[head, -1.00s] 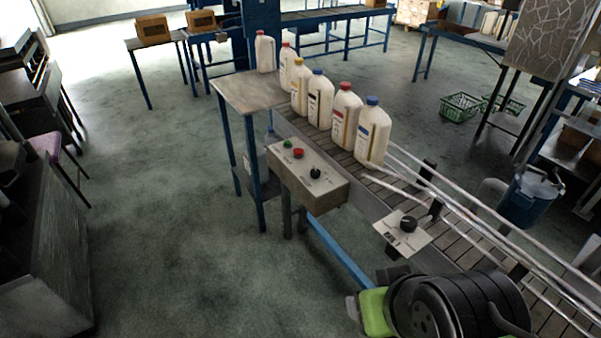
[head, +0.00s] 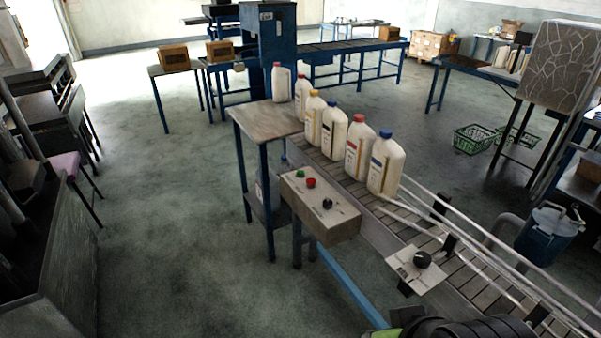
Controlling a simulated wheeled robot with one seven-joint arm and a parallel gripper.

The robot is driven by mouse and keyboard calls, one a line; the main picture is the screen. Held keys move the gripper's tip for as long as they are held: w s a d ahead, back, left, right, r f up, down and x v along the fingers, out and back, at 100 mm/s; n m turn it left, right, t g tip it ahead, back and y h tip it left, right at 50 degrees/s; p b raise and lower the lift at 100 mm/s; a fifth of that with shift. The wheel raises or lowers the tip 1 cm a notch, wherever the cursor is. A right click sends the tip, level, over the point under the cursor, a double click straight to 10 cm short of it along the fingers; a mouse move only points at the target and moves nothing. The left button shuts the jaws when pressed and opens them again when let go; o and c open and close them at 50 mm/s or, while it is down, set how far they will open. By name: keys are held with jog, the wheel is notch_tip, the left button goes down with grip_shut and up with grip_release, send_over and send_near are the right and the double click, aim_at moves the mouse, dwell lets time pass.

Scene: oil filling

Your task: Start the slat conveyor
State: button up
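The slat conveyor (head: 470,268) runs from the middle of the head view to the lower right. Several white bottles with coloured caps, such as the blue-capped bottle (head: 385,165), stand upright in a row at its far end. A control box (head: 330,212) on its near side has a green button (head: 300,174), a red button (head: 311,183) and a black knob (head: 328,204). A second, smaller panel (head: 414,270) with a black knob (head: 422,259) sits nearer on the conveyor's side. Dark rounded parts of my arm show at the bottom edge; my gripper is not visible.
A small table (head: 268,120) stands at the conveyor's far end with a red-capped bottle (head: 281,82). A blue canister (head: 548,235) is at the right. A stool (head: 66,168) and dark benches are at the left. The floor (head: 175,230) left of the conveyor is open.

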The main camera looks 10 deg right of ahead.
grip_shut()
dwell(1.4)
